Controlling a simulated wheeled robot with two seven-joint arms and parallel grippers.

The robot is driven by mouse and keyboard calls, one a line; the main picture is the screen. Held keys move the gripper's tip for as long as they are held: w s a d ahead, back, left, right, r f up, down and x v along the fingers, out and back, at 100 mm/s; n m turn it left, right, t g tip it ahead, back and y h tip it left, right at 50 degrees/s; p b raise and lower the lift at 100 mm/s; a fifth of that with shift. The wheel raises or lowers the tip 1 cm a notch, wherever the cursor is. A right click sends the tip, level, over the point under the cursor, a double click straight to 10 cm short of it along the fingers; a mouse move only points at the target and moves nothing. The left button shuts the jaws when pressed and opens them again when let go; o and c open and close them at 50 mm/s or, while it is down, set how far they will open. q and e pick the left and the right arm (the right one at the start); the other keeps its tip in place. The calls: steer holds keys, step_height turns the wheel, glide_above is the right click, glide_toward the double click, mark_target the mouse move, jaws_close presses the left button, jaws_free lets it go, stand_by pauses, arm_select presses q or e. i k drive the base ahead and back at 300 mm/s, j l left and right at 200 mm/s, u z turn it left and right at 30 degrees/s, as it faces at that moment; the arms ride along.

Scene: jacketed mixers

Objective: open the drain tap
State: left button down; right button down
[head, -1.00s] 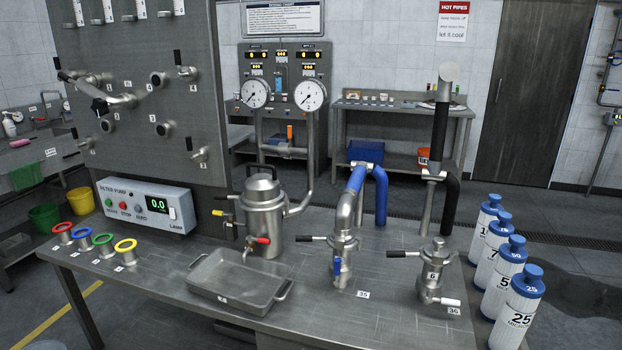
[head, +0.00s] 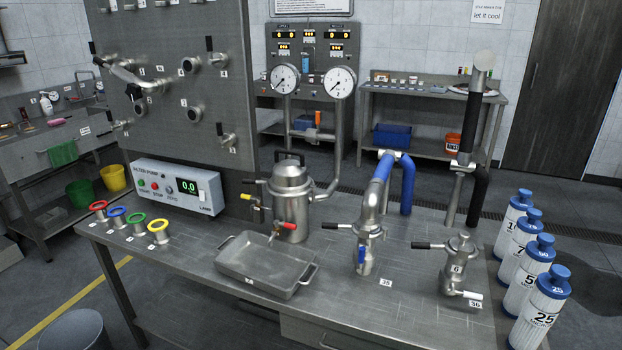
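A steel jacketed vessel (head: 291,205) with a lid and top handle stands upright on the steel bench. Low on its front is a small tap with a red lever (head: 289,226); its spout points down over a shallow steel tray (head: 262,283). A yellow-handled valve (head: 246,197) and a black lever (head: 250,181) are on the vessel's left side. A blue-handled tap (head: 361,254) sits low on the blue-sleeved pipe fitting, and a white-handled one (head: 472,295) on the fitting at right. I cannot tell the flow state of any tap. Neither gripper is in view.
A filter pump box (head: 178,187) reading 0.0 and several coloured-ring cups (head: 158,231) stand at left. Several blue-capped filter cartridges (head: 538,308) line the right edge. A valve panel (head: 180,80) rises behind.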

mark_target(277, 223)
steer(key=i+j, duration=0.1)
steer(key=j, duration=0.2)
steer(key=i+j, duration=0.15)
steer(key=j, duration=0.15)
steer(key=i+j, duration=0.1)
steer(key=j, duration=0.15)
steer(key=j+u, duration=0.5)
steer(key=j, duration=0.5)
steer(key=i, duration=0.05)
